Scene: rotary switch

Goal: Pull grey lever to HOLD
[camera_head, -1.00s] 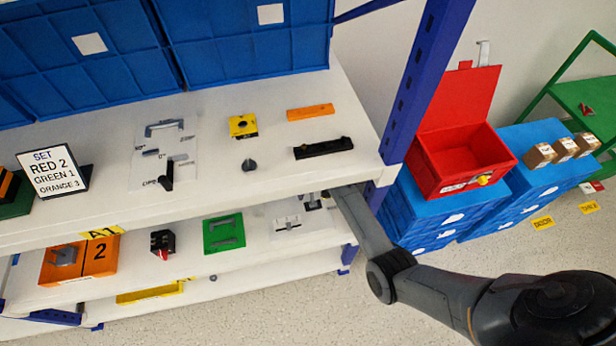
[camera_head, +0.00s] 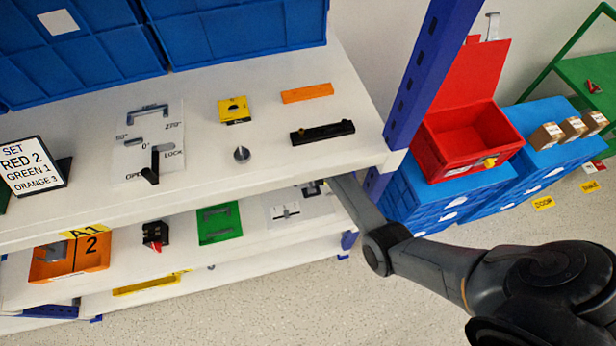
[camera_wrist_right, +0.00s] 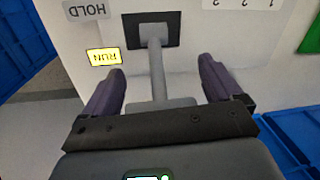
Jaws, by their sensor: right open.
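The grey lever (camera_wrist_right: 158,75) shows in the right wrist view. Its shaft runs from a dark square mount (camera_wrist_right: 146,32) on a white panel to a wider grey end near my gripper. A HOLD label (camera_wrist_right: 86,9) and a yellow-lit RUN label (camera_wrist_right: 104,56) are upside down at the left. My right gripper (camera_wrist_right: 163,85) is open, with one finger on each side of the lever and visible gaps between. In the head view my right arm reaches under the upper shelf, which hides the gripper. My left gripper is out of view.
The upper shelf (camera_head: 270,172) overhangs the lower shelf where my right arm reaches in. A white slider panel (camera_head: 286,212) and a green panel (camera_head: 219,223) lie on the lower shelf. The red box (camera_head: 465,147) stands right of the blue shelf post (camera_head: 425,70).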

